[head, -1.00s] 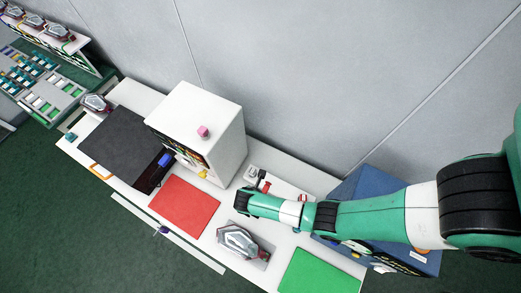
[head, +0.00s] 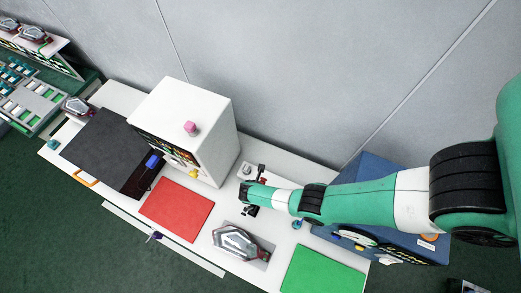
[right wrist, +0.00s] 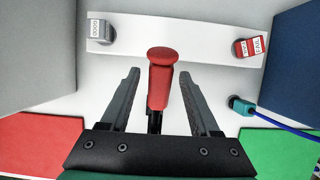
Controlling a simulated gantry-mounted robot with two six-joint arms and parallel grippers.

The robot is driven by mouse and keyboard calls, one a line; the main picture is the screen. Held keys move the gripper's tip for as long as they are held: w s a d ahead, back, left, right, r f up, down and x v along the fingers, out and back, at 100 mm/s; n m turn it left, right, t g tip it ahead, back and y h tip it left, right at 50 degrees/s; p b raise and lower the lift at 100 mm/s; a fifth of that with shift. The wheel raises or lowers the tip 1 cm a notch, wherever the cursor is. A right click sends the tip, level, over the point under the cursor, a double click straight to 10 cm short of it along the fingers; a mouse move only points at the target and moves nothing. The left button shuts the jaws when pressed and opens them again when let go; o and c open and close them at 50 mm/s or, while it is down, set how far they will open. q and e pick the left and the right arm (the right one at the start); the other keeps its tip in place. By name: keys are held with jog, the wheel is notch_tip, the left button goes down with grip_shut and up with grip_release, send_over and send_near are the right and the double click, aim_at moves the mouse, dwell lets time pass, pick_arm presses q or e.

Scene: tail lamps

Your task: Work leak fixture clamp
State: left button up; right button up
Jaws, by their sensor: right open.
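A clamp handle with a red grip (right wrist: 162,75) stands in the middle of the right wrist view, on a dark stem. My right gripper (right wrist: 158,76) is open, with one finger on each side of the red handle and gaps showing on both sides. In the head view my right gripper (head: 250,196) is at the table's back half, right of the white machine (head: 190,125), and the arm partly hides the clamp. A tail lamp (head: 236,241) lies on a grey plate in front of it. My left gripper is not in view.
A white bar (right wrist: 175,40) carries a grey labelled block (right wrist: 100,30) and a red-and-white one (right wrist: 249,47). A red mat (head: 177,209), a green mat (head: 322,271) and a blue box (head: 365,172) flank the spot. A teal-ended blue cable (right wrist: 245,106) lies at right.

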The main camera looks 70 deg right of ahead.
grip_shut()
jog(key=shift+a, duration=0.1)
dwell(1.2)
